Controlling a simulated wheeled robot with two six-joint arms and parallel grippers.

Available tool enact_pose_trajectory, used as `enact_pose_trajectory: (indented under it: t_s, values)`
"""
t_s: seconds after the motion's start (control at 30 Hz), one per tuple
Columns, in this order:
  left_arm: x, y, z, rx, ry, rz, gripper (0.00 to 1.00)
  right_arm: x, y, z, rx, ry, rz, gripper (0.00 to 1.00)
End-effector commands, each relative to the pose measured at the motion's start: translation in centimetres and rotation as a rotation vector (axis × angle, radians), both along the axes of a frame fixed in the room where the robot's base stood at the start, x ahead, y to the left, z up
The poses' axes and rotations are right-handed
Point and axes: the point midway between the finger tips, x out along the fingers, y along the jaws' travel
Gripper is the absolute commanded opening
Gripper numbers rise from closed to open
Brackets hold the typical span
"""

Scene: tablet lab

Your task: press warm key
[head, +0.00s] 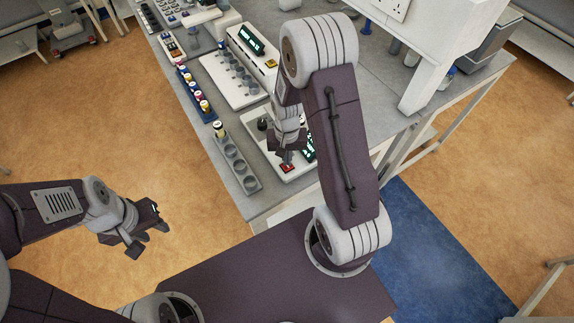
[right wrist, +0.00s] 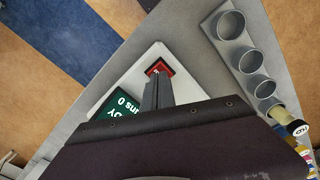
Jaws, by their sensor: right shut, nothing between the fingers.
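A white device (head: 252,121) with a dark green display (head: 308,148) stands near the table's front edge. A red square key (head: 287,168) sits at its near corner. The key also shows in the right wrist view (right wrist: 158,67), in a dark frame; I cannot read its marking. My right gripper (head: 286,157) is shut and empty, pointing down at the red key. In the right wrist view its fingertips (right wrist: 157,79) overlap the key's lower edge; I cannot tell whether they touch it. My left gripper (head: 148,232) hangs over the floor left of the table, its fingers apart and empty.
A grey rack with round wells (head: 236,165) stands left of the device, with a capped vial (head: 218,128) at its far end. A blue rack of capped vials (head: 195,95) and another white device (head: 228,84) lie farther back. A white cabinet (head: 430,70) stands at right.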

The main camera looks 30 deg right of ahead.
Motion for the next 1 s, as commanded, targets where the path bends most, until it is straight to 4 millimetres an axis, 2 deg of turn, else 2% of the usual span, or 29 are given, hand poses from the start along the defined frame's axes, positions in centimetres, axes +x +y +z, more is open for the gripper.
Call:
enact_pose_trajectory:
  t_s: [1.0]
  values:
    - [0.0, 0.0, -1.0, 0.000, 0.000, 0.000, 0.36, 0.0, 0.0, -1.3, 0.000, 0.000, 0.000, 0.00]
